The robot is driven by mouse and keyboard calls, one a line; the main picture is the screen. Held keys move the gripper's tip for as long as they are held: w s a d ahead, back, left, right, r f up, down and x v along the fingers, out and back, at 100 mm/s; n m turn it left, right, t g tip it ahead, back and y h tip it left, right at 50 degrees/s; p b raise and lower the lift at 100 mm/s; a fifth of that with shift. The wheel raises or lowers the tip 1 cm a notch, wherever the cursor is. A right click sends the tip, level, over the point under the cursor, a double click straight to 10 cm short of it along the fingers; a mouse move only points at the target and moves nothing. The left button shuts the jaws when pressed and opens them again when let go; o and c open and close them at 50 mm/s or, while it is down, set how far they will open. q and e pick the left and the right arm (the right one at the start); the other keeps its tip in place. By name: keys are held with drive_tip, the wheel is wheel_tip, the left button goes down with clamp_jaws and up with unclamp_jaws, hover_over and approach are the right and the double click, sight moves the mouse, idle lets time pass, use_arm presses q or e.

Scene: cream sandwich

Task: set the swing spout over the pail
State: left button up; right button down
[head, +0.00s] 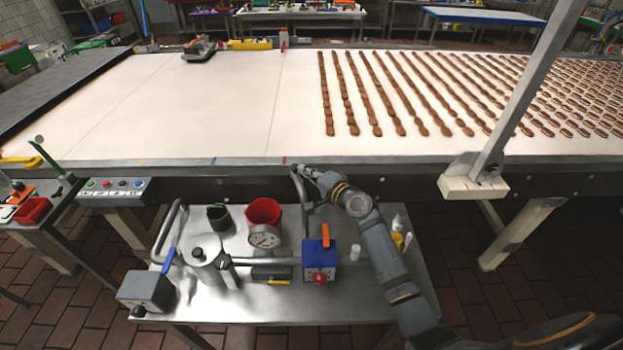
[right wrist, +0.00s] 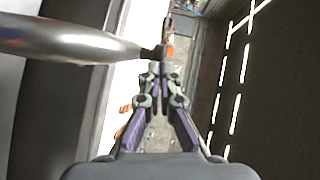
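The red pail (head: 263,207) stands on the steel table, behind a round gauge. The swing spout (head: 305,212) is a grey bent pipe to the right of the pail; its upper part reaches toward the conveyor's edge, not over the pail. In the right wrist view the spout is a shiny tube (right wrist: 70,38) coming in from the left, narrowing to a dark tip at my fingers. My right gripper (head: 303,173) is at the spout's far end. Its purple-lined fingers (right wrist: 160,70) come together at that tip and appear shut on it. My left gripper is not in view.
The table also bears a silver pot (head: 205,262), a dark cup (head: 217,216), a blue box with an orange lever (head: 319,258) and a grey box (head: 147,291). The wide conveyor (head: 215,115) runs behind, with biscuit rows at right. A slanted post (head: 520,95) stands at right.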

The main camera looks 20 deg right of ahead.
sight(296, 181)
drive_tip(key=n+y+b, duration=0.1)
drive_tip(key=b, duration=0.1)
drive_tip(key=a+n+g+y+b, duration=0.1)
drive_tip(key=shift+w+a+f+y+b, duration=0.15)
drive_tip(key=shift+a+f+y+b, duration=0.1)
drive_tip(key=shift+a+y+b, duration=0.1)
drive_tip(key=shift+a+r+b, duration=0.3)
drive_tip(key=shift+a+b, duration=0.35)
drive_tip(key=shift+b, duration=0.25)
drive_tip(key=a+n+g+y+b, duration=0.1)
drive_tip(key=s+a+n+g+y, duration=0.1)
drive_tip(key=a+n+g+y+b, duration=0.1)
drive_tip(key=a, duration=0.1)
drive_tip(key=shift+s+a+b, duration=0.1)
drive_tip(key=shift+s+b, duration=0.2)
drive_tip(key=shift+s, duration=0.05)
drive_tip(key=shift+a, duration=0.1)
